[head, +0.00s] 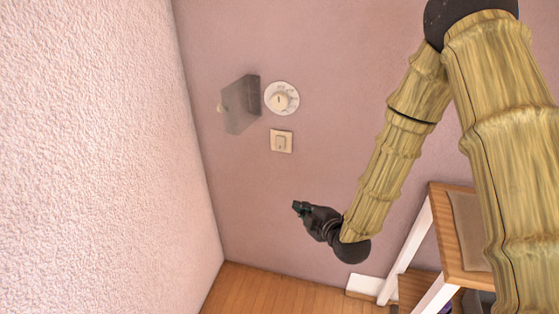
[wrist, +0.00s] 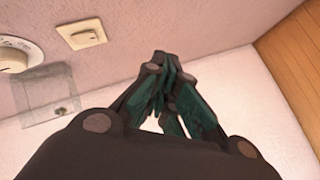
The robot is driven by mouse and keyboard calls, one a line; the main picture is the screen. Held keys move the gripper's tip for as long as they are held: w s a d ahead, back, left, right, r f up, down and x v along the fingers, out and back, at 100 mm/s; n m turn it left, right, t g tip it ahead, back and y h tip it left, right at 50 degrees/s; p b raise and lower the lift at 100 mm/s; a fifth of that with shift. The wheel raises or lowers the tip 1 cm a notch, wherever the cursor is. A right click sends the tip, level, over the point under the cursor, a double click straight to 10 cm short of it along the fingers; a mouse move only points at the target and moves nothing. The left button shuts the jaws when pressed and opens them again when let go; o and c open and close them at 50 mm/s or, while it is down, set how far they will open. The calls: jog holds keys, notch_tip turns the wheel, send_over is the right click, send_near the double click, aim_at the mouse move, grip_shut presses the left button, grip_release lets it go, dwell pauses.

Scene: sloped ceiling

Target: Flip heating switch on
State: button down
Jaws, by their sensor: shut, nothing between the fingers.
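A small cream rocker switch (head: 281,141) is on the pink wall, just below a round white dial (head: 282,98). Which of these is the heating switch, and the rocker's on or off position, I cannot tell. In the wrist view the rocker switch (wrist: 82,34) is at the upper left and the dial (wrist: 14,54) is at the left edge. My gripper (head: 298,207) is below and slightly right of the rocker switch in the head view, apart from it. In the wrist view my gripper (wrist: 163,65) has its dark green fingertips together, with nothing held.
A grey, see-through box-like cover (head: 241,104) juts out left of the dial; it also shows in the wrist view (wrist: 48,92). A textured white wall (head: 90,150) stands at the left. A wooden table (head: 455,235) with white legs is at the lower right. Space around the rocker switch is clear.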

jog(key=w+a+r+n+t+y+b, duration=0.1)
jog(key=w+a+r+n+t+y, duration=0.1)
jog(key=r, duration=0.6)
jog(key=w+a+n, duration=0.1)
jog(key=w+n, duration=0.1)
jog(key=shift+w+a+r+n+t, duration=0.15)
jog(key=shift+r+n+t, duration=0.15)
jog(key=shift+r, duration=0.05)
jog(key=p, duration=0.1)
send_near(280, 143)
jog(key=w+a+f, duration=0.2)
jog(key=w+a, duration=0.1)
jog(key=a, duration=0.2)
jog(key=shift+w+a+f, duration=0.1)
jog(key=shift+w+f, duration=0.1)
jog(key=shift+w, duration=0.55)
jog(key=shift+f, duration=0.15)
